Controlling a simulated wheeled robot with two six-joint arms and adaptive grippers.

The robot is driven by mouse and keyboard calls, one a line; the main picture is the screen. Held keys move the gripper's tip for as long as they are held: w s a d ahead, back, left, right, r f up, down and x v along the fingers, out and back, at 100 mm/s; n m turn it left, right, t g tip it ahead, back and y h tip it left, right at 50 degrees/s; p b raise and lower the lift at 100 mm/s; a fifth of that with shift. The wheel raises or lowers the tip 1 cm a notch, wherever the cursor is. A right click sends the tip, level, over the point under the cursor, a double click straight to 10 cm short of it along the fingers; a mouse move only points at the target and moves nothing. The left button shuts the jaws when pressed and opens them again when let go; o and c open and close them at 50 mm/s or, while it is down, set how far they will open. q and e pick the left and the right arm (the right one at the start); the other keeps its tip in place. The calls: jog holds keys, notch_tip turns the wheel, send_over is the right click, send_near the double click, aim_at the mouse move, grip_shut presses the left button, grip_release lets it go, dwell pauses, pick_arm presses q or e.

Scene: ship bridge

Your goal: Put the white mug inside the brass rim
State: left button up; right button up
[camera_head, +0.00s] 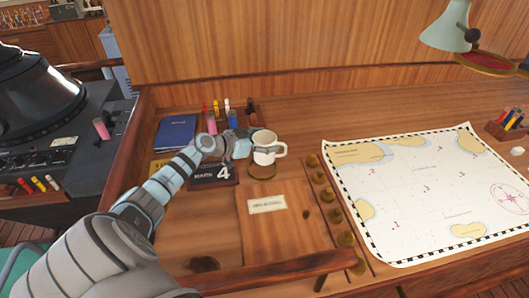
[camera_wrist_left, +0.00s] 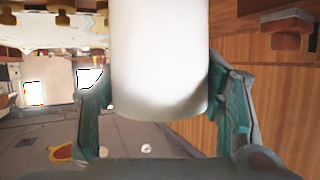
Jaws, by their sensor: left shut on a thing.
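The white mug (camera_head: 265,155) is upright on the desk side of my left gripper (camera_head: 250,144), its handle to the right. In the left wrist view the mug (camera_wrist_left: 160,60) fills the space between the two teal fingers of the left gripper (camera_wrist_left: 160,95), which is shut on it. A round brass rim (camera_head: 262,172) shows just below the mug's base in the head view. The mug's base overlaps the rim's far part in the picture; I cannot tell whether it touches or hovers above. My right gripper is not in view.
A dark number block (camera_head: 213,175) and a blue book (camera_head: 176,132) lie left of the mug. Several markers (camera_head: 227,106) stand behind. A row of brass knobs (camera_head: 319,177) and a sea chart (camera_head: 420,190) lie to the right. A wooden panel (camera_head: 285,225) is in front.

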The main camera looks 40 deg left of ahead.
aim_at(255, 154)
pick_arm(q)
jog(key=f, duration=0.1)
jog(key=s+f, duration=0.1)
jog(key=f, duration=0.1)
jog(key=shift+s+f, duration=0.1)
jog(key=shift+f, duration=0.2)
jog(key=shift+s+f, duration=0.1)
jog(key=shift+f, duration=0.1)
jog(key=shift+w+f, duration=0.25)
jog(key=o, duration=1.4)
jog(key=shift+c, duration=0.2)
jog(key=shift+s+r, duration=0.1)
jog(key=shift+s, duration=0.05)
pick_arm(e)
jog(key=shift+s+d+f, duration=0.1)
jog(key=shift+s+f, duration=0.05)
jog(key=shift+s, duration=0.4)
